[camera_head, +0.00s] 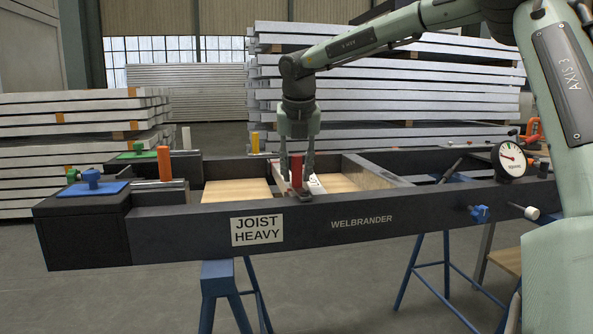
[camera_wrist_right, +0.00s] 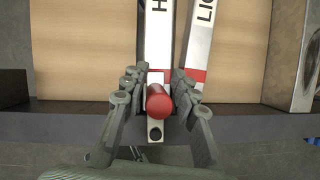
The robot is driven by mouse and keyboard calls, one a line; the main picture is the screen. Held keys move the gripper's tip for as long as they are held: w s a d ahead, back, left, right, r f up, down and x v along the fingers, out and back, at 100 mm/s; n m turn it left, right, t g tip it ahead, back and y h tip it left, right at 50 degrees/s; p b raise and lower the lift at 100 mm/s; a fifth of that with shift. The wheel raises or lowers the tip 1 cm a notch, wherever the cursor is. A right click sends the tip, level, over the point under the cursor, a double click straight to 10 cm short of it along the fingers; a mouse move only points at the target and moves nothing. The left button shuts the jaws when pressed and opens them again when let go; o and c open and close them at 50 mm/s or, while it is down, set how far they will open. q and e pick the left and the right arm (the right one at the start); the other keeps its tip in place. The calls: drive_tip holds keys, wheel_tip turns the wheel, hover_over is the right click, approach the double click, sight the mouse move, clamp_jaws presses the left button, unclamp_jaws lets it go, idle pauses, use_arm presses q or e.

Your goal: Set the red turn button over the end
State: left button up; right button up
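The red turn button's upright red cylinder (camera_head: 296,171) stands at the near rail of the dark frame. In the right wrist view the red knob (camera_wrist_right: 158,101) sits over the near end of a white bar (camera_wrist_right: 158,40) marked "H". A pale plate with a dark hole (camera_wrist_right: 155,133) shows just in front of it. My right gripper (camera_head: 296,180) points down with a finger on either side of the knob. Narrow gaps show beside the knob in the head view, so the fingers look open around it. My left gripper is not in view.
A second white bar (camera_wrist_right: 198,45), marked "LI", with a red band lies beside the first. The frame (camera_head: 180,231) rests on blue trestles (camera_head: 222,283).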

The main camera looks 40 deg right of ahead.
sight(298, 191)
drive_tip(key=shift+o, duration=0.7)
drive_tip(key=v, duration=1.2)
